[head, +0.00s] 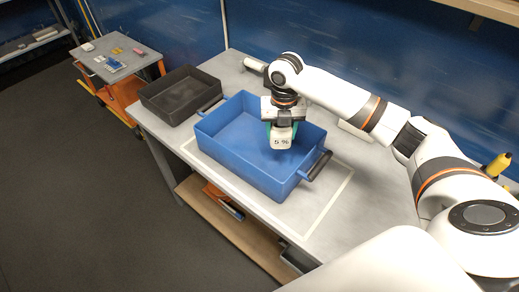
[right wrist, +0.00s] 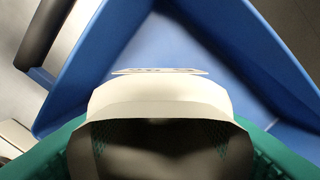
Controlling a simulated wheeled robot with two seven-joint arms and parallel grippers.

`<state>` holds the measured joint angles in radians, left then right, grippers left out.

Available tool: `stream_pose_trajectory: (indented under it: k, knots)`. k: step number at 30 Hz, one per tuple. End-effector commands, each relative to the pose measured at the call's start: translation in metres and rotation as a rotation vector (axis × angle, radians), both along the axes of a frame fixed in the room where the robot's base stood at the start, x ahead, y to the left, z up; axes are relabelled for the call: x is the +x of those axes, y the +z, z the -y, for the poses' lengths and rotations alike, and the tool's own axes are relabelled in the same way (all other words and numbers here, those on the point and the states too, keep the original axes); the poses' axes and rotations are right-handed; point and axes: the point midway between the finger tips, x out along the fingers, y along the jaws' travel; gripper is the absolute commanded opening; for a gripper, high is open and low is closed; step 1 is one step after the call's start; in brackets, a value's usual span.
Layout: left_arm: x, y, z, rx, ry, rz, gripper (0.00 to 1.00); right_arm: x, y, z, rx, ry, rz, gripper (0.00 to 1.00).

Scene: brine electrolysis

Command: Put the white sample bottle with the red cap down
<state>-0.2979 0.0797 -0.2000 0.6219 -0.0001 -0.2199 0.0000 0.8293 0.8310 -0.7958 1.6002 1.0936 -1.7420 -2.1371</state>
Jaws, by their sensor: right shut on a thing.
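The white sample bottle (head: 281,141) is held over or inside the blue bin, with its "5 %" label facing my head camera. No red cap shows; the bottle's upper part is hidden by my gripper. My right gripper (head: 282,128) points down with its green fingers shut on the bottle. The bottle (right wrist: 158,98) fills the middle of the right wrist view, between the green fingers at both lower corners. I cannot tell whether its base touches the bin floor. My left gripper is not in view.
The blue bin (head: 240,172) has a black handle at its right end and stands on the grey table (head: 355,205). A black tray (head: 152,98) stands to its left. A white object lies behind my right gripper. Bare table lies right of the bin.

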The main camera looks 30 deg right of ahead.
Motion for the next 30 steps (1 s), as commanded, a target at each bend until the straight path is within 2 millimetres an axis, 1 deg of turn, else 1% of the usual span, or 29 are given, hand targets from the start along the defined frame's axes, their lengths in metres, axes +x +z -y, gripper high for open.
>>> stream_pose_trajectory:
  k: [3,5,12,15,20,25,27,30]
  knots:
    - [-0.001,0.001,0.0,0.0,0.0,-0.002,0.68,0.002,-0.002,0.005,0.001,0.076,-0.002,0.3]
    - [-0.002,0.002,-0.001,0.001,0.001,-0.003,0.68,0.002,-0.007,0.006,0.0,0.095,-0.005,0.3]
    - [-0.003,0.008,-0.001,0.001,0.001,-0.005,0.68,0.002,-0.05,0.006,-0.001,0.104,-0.006,0.3]
    - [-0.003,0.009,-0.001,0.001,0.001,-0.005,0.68,0.002,-0.061,0.006,0.0,0.104,-0.004,0.3]
    - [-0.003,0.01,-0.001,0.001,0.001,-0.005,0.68,0.002,-0.073,0.006,-0.002,0.104,-0.004,0.3]
    - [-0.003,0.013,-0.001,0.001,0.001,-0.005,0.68,0.002,-0.097,0.006,-0.001,0.103,-0.005,0.3]
    - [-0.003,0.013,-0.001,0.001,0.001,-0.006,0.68,0.002,-0.101,0.006,-0.002,0.104,-0.002,0.3]
    - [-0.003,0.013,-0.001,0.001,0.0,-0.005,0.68,0.003,-0.101,0.006,-0.002,0.104,-0.001,0.3]
